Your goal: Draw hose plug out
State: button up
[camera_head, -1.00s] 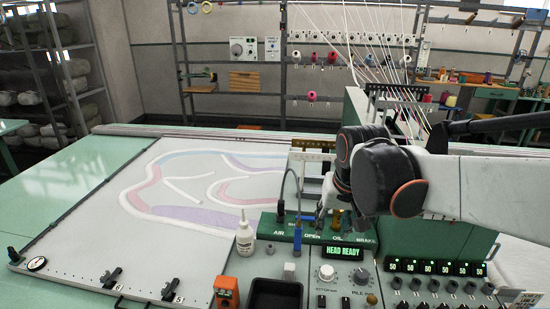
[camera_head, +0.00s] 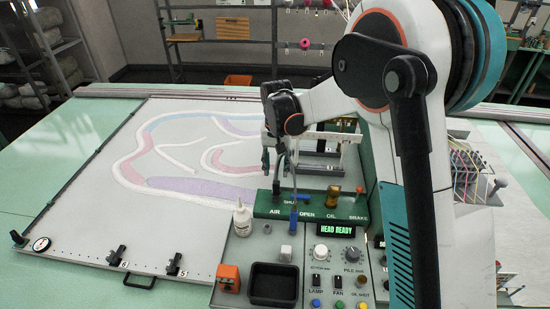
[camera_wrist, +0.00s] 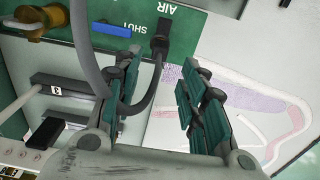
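The green air panel (camera_head: 262,209) carries the labels AIR, SHUT, OPEN, OIL and BRAKE. The dark hose plug (camera_wrist: 160,42) stands at the AIR label, and it also shows in the head view (camera_head: 276,186). A grey hose (camera_wrist: 142,105) curves from the plug in a loop beside the left finger. My gripper (camera_wrist: 162,60) is open, pointing at the panel. The plug appears between its fingertips, with no clear contact; depth is hard to judge. In the head view my gripper (camera_head: 276,162) is above the panel's left end, partly hidden by my wrist.
A blue lever (camera_wrist: 112,30) is close to the plug, and a brass oil fitting (camera_wrist: 28,27) is farther along. A white bottle (camera_head: 242,220) stands left of the panel. A black tray (camera_head: 273,287) lies in front. The tufting cloth (camera_head: 110,215) extends left.

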aim_at(276, 182)
notch_tip(276, 182, down, 8)
jog(key=b, duration=0.5)
jog(key=shift+f, duration=0.15)
jog(key=shift+f+b, duration=0.35)
jog(key=shift+s+b, duration=0.1)
jog(key=shift+b, duration=0.25)
dwell(0.7)
grip_shut()
jog(key=shift+r, duration=0.1)
dwell(0.3)
jog(key=shift+r, duration=0.15)
